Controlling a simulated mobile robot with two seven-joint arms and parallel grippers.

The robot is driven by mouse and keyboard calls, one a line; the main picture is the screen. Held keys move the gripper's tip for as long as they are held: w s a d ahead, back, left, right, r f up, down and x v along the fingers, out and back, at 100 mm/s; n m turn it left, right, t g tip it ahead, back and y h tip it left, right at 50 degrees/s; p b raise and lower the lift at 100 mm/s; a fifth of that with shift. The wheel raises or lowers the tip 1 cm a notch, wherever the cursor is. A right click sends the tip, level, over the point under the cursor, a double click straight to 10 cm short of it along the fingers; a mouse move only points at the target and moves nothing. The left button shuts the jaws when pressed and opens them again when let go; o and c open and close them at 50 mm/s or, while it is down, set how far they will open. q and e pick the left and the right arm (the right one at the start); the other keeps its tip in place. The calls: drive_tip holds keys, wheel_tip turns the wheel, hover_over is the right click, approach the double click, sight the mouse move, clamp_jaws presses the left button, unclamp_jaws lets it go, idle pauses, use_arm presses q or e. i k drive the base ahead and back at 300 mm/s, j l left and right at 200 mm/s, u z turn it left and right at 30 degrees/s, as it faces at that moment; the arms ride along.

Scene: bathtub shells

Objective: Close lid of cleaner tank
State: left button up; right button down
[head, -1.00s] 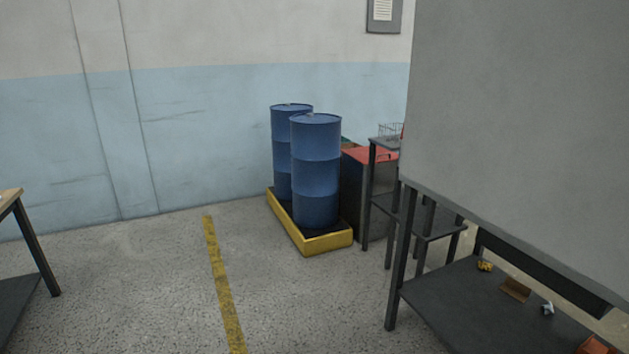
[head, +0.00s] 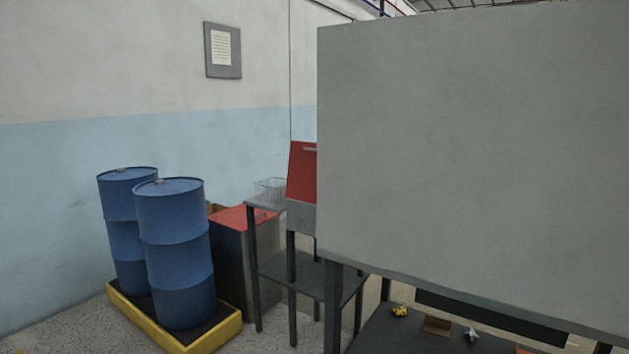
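A red upright panel (head: 302,172), which looks like a raised lid, stands above a grey box-like body (head: 301,216) in the middle of the head view. This may be the cleaner tank; a large grey panel hides its right part. Neither of my grippers shows in the view.
The large grey panel (head: 470,170) fills the right side, above a dark shelf (head: 395,335) with small items. Two blue drums (head: 172,250) stand in a yellow tray (head: 228,328) at left. A dark red-topped bin (head: 232,250) and a dark stand (head: 320,280) are behind.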

sight(301, 180)
drive_tip(key=i+j+z, duration=0.1)
drive_tip(key=i+j, duration=0.3)
drive_tip(key=j, duration=0.2)
drive_tip(key=i+j+z, duration=0.35)
drive_tip(key=i+j, duration=1.05)
drive_tip(key=i, duration=0.05)
